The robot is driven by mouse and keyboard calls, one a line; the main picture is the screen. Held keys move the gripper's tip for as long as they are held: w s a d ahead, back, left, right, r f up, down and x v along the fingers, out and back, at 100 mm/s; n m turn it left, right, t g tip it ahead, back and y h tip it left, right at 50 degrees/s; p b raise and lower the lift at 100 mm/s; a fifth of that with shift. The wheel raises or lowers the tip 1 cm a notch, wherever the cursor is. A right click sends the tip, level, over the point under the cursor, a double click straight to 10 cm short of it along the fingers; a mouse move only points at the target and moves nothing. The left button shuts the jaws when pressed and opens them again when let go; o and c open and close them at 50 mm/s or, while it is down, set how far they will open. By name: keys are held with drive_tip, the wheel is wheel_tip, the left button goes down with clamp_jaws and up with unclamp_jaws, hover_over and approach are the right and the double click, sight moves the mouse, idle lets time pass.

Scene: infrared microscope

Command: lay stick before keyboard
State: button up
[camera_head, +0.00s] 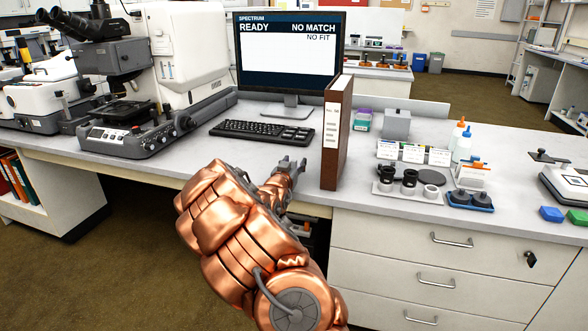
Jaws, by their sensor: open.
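The black keyboard (262,132) lies on the grey bench top in front of the monitor (291,50). My gripper (291,163) is over the bench's front edge, below and right of the keyboard in the picture, left of the brown binder. Its fingers are open, and I see nothing between them. I cannot make out a stick anywhere; my arm and the upright binder hide parts of the bench.
The tall brown binder (337,133) stands upright close to the right of my gripper. A microscope (130,85) stands at the left. Lens parts on a tray (408,195), bottles (457,135) and a grey box (396,124) are at the right. Bench left of my gripper is clear.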

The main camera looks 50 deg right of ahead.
drive_tip(key=shift+c, duration=0.4)
drive_tip(key=c, duration=0.9)
drive_tip(key=shift+o, duration=0.2)
